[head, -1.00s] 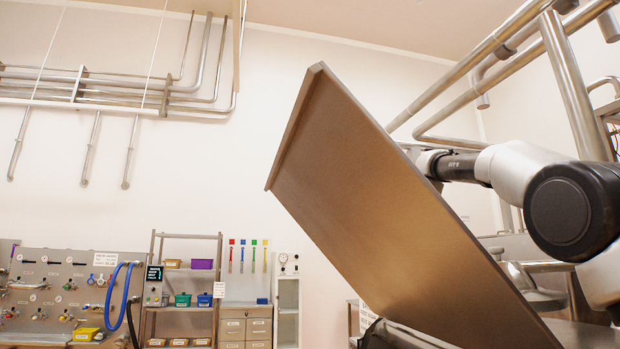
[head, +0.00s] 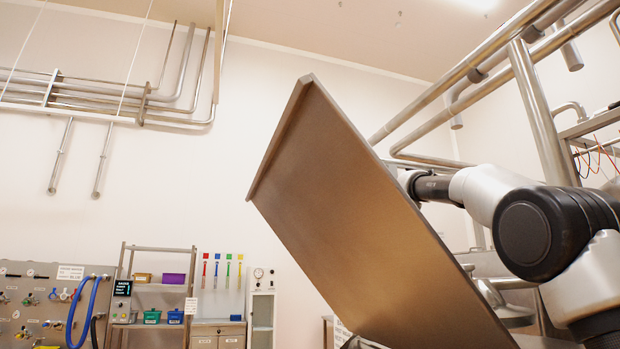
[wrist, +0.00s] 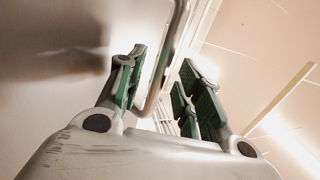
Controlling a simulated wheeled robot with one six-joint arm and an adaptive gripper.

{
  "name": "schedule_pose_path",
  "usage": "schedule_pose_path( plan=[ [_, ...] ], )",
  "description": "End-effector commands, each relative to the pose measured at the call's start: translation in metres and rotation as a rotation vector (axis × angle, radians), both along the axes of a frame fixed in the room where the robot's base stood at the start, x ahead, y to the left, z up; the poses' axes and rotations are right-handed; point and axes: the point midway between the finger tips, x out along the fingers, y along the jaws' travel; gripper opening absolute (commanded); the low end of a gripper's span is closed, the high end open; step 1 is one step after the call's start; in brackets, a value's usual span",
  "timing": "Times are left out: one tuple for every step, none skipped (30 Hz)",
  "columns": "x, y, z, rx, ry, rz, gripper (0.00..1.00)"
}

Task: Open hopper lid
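The hopper lid (head: 350,215) is a large brown-grey metal plate with a raised rim. It stands steeply tilted in the head view, swung up and open. My arm reaches behind it from the right, and the lid hides my gripper there. In the wrist view, my gripper (wrist: 165,88) has its two green-padded fingers apart. The lid's bent metal bar handle (wrist: 180,35) runs between the fingers, close to the left one. I cannot tell whether it touches a pad. The lid's face (wrist: 45,70) fills the left of the wrist view. The hopper opening is hidden.
Steel pipes (head: 540,110) rise behind my arm at the right. A shelf with bins (head: 155,290), a drawer cabinet (head: 218,333) and a panel with a blue hose (head: 85,310) stand along the back wall. The space left of the lid is clear.

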Motion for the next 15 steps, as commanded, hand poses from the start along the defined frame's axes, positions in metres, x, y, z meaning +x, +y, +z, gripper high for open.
schedule_pose_path(
  plan=[
    [0.000,-0.001,0.000,0.000,0.000,0.000,0.35],
    [0.001,-0.001,0.000,0.000,0.000,0.000,0.35],
    [0.002,-0.004,-0.001,0.000,0.000,-0.001,0.35],
    [0.003,-0.006,-0.002,0.000,0.001,-0.002,0.35],
    [0.004,-0.009,-0.003,0.000,0.001,-0.003,0.35],
    [0.006,-0.015,-0.005,0.000,0.001,-0.003,0.35],
    [0.008,-0.020,-0.006,0.001,0.001,-0.003,0.35],
    [0.010,-0.025,-0.008,0.000,0.002,-0.005,0.35],
    [0.013,-0.033,-0.011,0.000,0.002,-0.004,0.35],
    [0.016,-0.040,-0.013,0.000,0.003,-0.004,0.35],
    [0.018,-0.046,-0.015,0.000,0.003,-0.004,0.35],
    [0.021,-0.055,-0.018,0.000,0.002,-0.006,0.35],
    [0.023,-0.061,-0.020,-0.001,0.001,-0.005,0.35],
    [0.025,-0.067,-0.022,0.000,0.001,-0.004,0.35],
    [0.028,-0.074,-0.024,0.001,0.001,-0.004,0.35]
  ],
)
